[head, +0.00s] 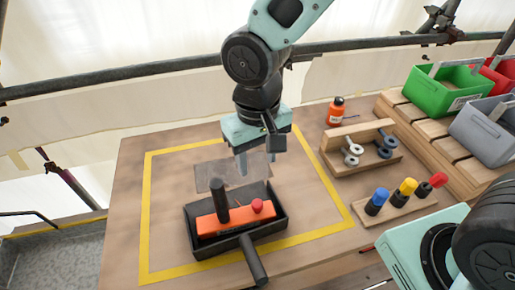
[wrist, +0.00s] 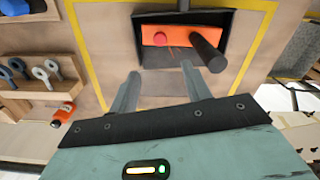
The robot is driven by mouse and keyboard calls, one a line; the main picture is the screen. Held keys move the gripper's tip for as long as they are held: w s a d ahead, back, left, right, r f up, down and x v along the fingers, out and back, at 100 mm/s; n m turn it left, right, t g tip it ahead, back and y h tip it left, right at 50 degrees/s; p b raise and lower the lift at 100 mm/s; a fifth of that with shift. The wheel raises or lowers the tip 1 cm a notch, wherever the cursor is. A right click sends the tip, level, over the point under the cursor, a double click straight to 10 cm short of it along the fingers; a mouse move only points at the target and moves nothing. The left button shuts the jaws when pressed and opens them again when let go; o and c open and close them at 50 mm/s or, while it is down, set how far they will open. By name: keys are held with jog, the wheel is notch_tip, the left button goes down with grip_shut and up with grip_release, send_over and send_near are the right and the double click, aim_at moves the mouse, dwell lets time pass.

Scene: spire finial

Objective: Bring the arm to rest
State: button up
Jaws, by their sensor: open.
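My gripper (head: 256,163) hangs from my arm above the work table, just behind the black tray. Its two fingers are apart with nothing between them; the gap also shows in the wrist view (wrist: 163,88). The black tray (head: 274,216) holds an orange block (head: 208,224) with a dark upright peg (head: 218,200) and a red knob (head: 257,206). A dark handle (head: 252,260) sticks out over the tray's front. In the wrist view the orange block (wrist: 168,36) lies in the tray beyond the fingers, apart from them.
A grey plate (head: 215,172) lies behind the tray. Green (head: 440,98) and grey (head: 480,130) bins sit beyond. A rail (head: 120,76) crosses behind.

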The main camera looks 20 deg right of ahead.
jog(key=shift+r, duration=0.8)
jog(key=s+d+r+n, duration=0.1)
jog(key=s+d+n, duration=0.1)
jog(key=s, duration=0.4)
jog(key=s+d+r+n, duration=0.2)
jog(key=s, duration=0.4)
jog(key=shift+r+n+y, duration=0.3)
jog(key=shift+n, duration=0.1)
